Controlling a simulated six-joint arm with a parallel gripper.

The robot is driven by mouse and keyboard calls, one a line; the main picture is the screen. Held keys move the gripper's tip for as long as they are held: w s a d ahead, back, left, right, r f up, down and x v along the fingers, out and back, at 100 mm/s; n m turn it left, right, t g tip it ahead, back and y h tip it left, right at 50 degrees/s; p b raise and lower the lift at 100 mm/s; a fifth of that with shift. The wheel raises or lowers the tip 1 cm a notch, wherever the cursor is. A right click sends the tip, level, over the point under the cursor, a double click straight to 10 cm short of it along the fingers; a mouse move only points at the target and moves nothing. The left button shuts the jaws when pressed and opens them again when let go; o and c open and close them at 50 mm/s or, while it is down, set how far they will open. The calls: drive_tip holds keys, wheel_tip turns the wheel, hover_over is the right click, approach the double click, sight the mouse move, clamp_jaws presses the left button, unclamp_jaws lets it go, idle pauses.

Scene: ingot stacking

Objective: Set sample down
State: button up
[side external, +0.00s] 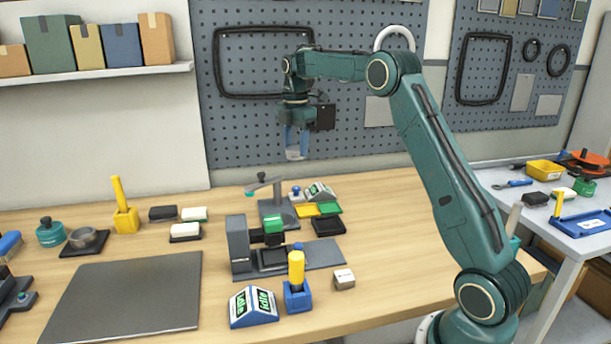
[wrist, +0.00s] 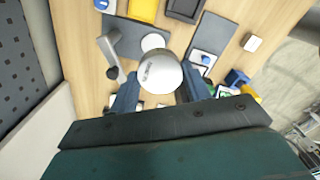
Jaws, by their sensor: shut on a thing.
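The sample, a pale silvery rounded piece with dark lettering, shows large in the wrist view (wrist: 160,73). It sits between the two blue fingers of my gripper (wrist: 159,82), which is shut on it. In the side external view my gripper (side external: 297,142) points down, with the sample (side external: 293,154) at its tips, held in the air well above the table. Below it stands a grey post stand (side external: 278,213) with a lever arm on top. In the wrist view a white disc (wrist: 153,42) lies just beyond the sample, partly hidden by it.
A grey machine with a green block (side external: 273,224) stands in front of the stand. Yellow and green trays (side external: 305,210) and a small display (side external: 320,192) are beside it. Nearer are a display marked "idle" (side external: 253,307) and a blue holder (side external: 297,297). A dark mat (side external: 130,295) is bare.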

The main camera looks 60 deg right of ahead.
hover_over(328, 225)
drive_tip(key=shift+n, duration=0.4)
wheel_tip(328, 225, down, 16)
drive_tip(key=shift+f, duration=0.2)
idle(0.4)
drive_tip(key=shift+f, duration=2.15)
drive_tip(key=shift+f, duration=0.35)
